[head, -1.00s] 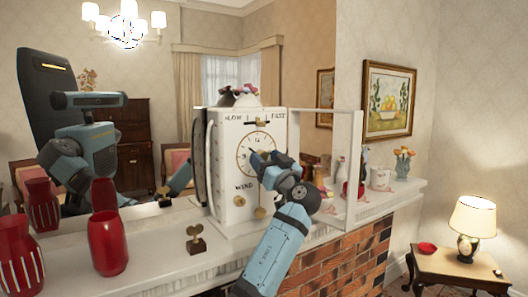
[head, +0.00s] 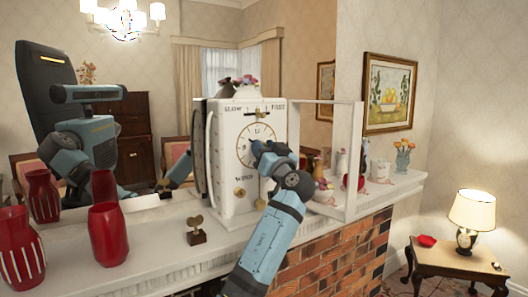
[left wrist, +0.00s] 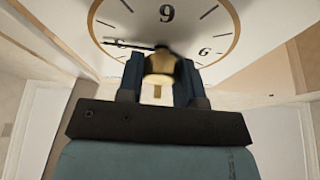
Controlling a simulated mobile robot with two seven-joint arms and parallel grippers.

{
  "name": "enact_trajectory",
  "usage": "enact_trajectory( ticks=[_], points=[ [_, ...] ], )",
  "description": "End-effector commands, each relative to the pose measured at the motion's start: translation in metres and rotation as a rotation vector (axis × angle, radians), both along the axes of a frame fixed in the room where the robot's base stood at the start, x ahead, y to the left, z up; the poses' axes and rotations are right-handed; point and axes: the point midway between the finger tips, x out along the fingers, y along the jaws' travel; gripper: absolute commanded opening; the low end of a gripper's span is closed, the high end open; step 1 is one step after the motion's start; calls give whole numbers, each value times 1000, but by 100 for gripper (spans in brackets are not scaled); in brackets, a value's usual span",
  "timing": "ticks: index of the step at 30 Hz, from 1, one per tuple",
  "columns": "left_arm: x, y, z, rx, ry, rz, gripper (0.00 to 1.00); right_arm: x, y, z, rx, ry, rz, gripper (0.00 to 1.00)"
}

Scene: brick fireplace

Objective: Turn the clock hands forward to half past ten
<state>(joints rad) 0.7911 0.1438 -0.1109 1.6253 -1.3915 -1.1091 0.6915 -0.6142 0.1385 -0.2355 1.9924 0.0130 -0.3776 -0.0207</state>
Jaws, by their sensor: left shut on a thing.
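The white clock (head: 224,165) stands on the mantel with its glass door (head: 345,115) swung open to the right. Its round dial (head: 243,138) has a gold ring; my left gripper (head: 262,152) covers the middle and lower right. In the left wrist view, the fingers (left wrist: 161,75) are shut on a brass knob (left wrist: 160,66) at the dial's centre. A thin dark hand (left wrist: 125,44) reaches left from the centre, below the 9 in that view. Any other hand is hidden or unclear. My right gripper is not in view.
Red vases (head: 106,232) stand farther left. Mugs and flowers stand right of the door. A mirror behind reflects my body. A lamp (head: 472,212) stands on a side table at right.

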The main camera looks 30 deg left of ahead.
Motion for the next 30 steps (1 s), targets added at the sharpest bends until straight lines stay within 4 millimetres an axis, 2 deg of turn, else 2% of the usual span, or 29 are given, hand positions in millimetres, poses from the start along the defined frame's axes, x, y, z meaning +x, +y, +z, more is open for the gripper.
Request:
enact_trajectory(
  ticks=[3, 10, 22, 23, 26, 30],
  points=[
    [-1, 0, -2, 47, 116, 0, 10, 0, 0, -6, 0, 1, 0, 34],
    [0, 0, 0, 122, 299, -2, 10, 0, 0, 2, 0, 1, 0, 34],
    [0, 0, -1, 142, 342, -1, 10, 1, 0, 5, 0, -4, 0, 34],
    [0, 0, -1, 141, 341, -1, 35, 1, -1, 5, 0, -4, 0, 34],
    [0, 0, -1, 141, 341, 0, 58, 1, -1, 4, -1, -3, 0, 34],
    [0, 0, -1, 141, 340, -1, 59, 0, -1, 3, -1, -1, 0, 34]
  ],
)
